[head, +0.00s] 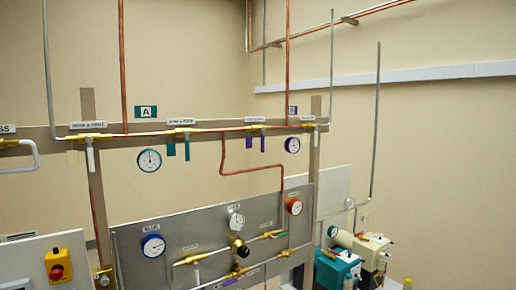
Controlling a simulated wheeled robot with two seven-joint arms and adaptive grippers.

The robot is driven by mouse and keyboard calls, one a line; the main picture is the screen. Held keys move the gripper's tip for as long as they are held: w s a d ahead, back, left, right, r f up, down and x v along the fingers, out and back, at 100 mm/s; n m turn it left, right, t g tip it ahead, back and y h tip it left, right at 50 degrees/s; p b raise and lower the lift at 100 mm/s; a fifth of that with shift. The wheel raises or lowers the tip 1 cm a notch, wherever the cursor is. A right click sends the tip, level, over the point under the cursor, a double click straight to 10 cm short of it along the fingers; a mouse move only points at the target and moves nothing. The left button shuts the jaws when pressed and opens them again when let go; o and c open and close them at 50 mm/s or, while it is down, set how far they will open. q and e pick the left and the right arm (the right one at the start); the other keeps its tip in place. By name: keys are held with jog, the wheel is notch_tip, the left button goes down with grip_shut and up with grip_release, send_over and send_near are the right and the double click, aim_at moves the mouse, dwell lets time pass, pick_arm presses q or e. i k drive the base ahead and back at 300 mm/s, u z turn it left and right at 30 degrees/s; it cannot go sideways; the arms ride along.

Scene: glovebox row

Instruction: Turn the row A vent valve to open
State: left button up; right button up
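The row A vent valve (88,137) is a brass valve on the upper rail at the left, under a small white label that seems to read "ROW A VENT". Its pale grey lever (90,156) hangs straight down, across the horizontal pipe. A grey vent pipe (48,80) rises to its left. A teal "A" sign (146,112) hangs to the right of the valve. Neither of my grippers is in view.
Below are a grey panel (200,226) with gauges and brass valves, a red emergency button (57,271) and pumps (337,268). The space before the rail looks clear.

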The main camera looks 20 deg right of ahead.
aim_at(89, 140)
jog(key=u, duration=0.4)
jog(key=k, duration=0.2)
jog(key=z, duration=1.25)
jog(key=i, duration=1)
jog(key=u, duration=1.9)
